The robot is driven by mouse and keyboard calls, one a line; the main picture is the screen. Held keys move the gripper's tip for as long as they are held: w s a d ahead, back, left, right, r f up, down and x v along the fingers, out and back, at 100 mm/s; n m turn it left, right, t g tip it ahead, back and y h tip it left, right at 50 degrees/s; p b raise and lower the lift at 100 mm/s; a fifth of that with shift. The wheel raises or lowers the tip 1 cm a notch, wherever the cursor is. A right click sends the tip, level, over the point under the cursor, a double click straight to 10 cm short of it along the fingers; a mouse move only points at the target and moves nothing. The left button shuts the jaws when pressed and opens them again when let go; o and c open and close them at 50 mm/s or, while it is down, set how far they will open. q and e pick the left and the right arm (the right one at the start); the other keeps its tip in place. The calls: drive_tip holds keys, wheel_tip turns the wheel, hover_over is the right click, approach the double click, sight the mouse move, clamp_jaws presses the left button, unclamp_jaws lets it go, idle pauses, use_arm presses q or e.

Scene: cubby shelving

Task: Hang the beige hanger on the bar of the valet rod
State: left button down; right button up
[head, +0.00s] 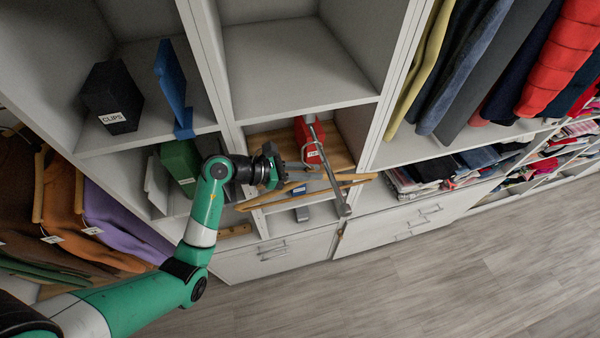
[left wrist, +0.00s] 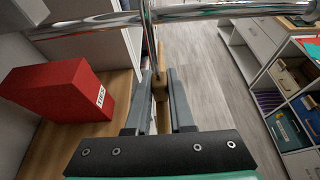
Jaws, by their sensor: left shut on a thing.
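The beige hanger (head: 355,180) is wooden with a thin metal hook, and my left gripper (head: 300,165) is shut on it. In the left wrist view the hanger (left wrist: 160,88) sits between the fingers of the left gripper (left wrist: 158,95). Its hook (left wrist: 150,45) runs up across the shiny bar of the valet rod (left wrist: 215,12); I cannot tell whether it is over the bar or only in front of it. In the head view the valet rod (head: 330,172) sticks out from the cubby, just right of the gripper, and crosses the hanger. My right gripper is not in view.
A red box (head: 309,140) stands in the cubby behind the rod, and also shows in the left wrist view (left wrist: 62,90). A green box (head: 180,163) and a black clips box (head: 110,97) stand on shelves at left. Open floor (head: 450,270) lies in front.

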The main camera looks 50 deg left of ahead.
use_arm(q)
drive_tip(key=shift+w+d, duration=0.35)
drive_tip(key=shift+w, duration=0.45)
drive_tip(key=shift+w+d+f+b, duration=0.15)
drive_tip(key=shift+w+f+b, duration=0.3)
drive_tip(key=shift+f+b, duration=0.05)
drive_tip(key=shift+s+f+b, duration=0.1)
drive_tip(key=shift+f+b, duration=0.4)
drive_tip(key=shift+f, duration=0.4)
drive_tip(key=c, duration=0.7)
unclamp_jaws()
drive_tip(key=v, duration=1.1)
drive_tip(key=shift+s+r+b, duration=0.1)
drive_tip(key=shift+s+b, duration=0.2)
drive_tip(key=shift+b, duration=0.05)
drive_tip(key=shift+w+r, duration=0.1)
